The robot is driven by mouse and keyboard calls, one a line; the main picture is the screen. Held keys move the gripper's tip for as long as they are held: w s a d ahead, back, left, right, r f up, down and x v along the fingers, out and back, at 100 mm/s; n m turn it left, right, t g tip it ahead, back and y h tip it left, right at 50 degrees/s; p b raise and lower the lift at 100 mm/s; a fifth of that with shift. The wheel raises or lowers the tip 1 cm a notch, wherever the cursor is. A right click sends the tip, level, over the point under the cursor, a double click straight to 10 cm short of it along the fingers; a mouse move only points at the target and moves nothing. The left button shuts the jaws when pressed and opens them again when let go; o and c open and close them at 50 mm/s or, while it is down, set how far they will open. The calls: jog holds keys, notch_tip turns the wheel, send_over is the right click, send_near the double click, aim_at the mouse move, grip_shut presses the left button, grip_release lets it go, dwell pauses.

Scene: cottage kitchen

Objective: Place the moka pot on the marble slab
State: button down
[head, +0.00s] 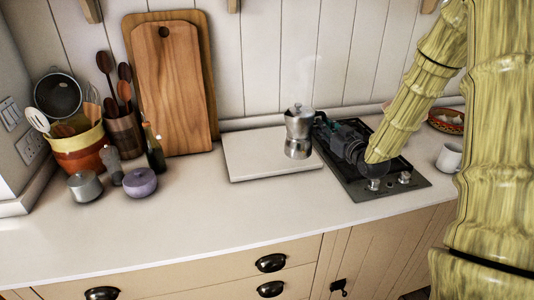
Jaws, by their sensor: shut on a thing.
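The silver moka pot (298,136) is upright in the head view, with faint steam above it. My gripper (318,122) reaches in from the right and is shut on the pot's right side, where the handle would be; the fingertips are partly hidden. The pale marble slab (250,160) lies flat on the counter to the left of the hob. In the picture the pot overlaps the right part of the slab. I cannot tell whether its base touches the slab or hangs just above it.
A black hob (415,184) with knobs lies under my arm. A white mug (449,158) and a patterned bowl (446,121) stand at the right. Cutting boards (172,90), utensil pots and a dark bottle (154,150) stand left. The front counter (200,220) is clear.

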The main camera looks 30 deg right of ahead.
aim_at(302, 145)
jog(key=shift+d+f, duration=0.15)
jog(key=shift+f, duration=0.15)
jog(key=shift+w+a+f+p, duration=0.85)
jog(key=shift+w+a, duration=0.35)
jog(key=shift+w, duration=1.05)
jog(key=shift+w+a+f+p, duration=0.8)
jog(key=shift+w+a, duration=0.45)
jog(key=shift+w, duration=1.05)
jog(key=shift+w+a+f+p, duration=0.85)
jog(key=shift+w+a, duration=0.35)
jog(key=shift+w, duration=1.05)
jog(key=shift+f, duration=0.15)
jog(key=c, duration=1.5)
grip_release()
jog(key=shift+s, duration=0.1)
jog(key=s+b, duration=0.1)
jog(key=s, duration=0.5)
jog(key=s+b, duration=0.2)
jog(key=s, duration=0.4)
jog(key=shift+a, duration=0.2)
